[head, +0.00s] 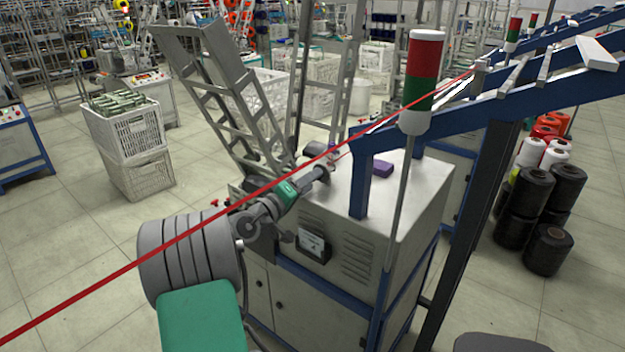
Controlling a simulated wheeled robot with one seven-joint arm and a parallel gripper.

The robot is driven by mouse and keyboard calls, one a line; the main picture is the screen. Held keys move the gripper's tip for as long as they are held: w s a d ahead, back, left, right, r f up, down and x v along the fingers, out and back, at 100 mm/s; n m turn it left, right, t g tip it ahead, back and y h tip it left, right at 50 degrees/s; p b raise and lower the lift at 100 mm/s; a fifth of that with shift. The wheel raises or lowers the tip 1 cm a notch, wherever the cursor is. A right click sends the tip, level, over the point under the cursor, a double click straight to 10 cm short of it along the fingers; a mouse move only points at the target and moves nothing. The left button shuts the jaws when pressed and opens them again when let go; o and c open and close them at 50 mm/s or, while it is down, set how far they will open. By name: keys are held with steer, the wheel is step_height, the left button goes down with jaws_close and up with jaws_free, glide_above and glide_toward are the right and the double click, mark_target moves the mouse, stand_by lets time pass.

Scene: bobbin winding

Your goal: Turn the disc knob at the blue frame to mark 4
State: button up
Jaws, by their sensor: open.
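The blue frame (358,188) stands on top of the grey machine cabinet (425,195), and its beam runs up to the right. My gripper (325,170) is at the end of my arm, over the cabinet's back left top edge, a little left of the blue post. It is open; its fingers are small and dark here. Just beyond it is a small roundish part with a reddish patch (333,152). I cannot tell whether this is the disc knob, or whether my gripper touches it. No mark numbers can be read.
A taut red strand (120,273) crosses in front of my arm in the picture. A red and green signal lamp (422,80) rises on a pole at the right. A purple block (382,169) lies on the cabinet. A metal ladder-like frame (235,100) leans behind.

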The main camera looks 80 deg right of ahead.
steer(key=shift+x, duration=0.9)
steer(key=shift+c, duration=0.2)
jaws_close()
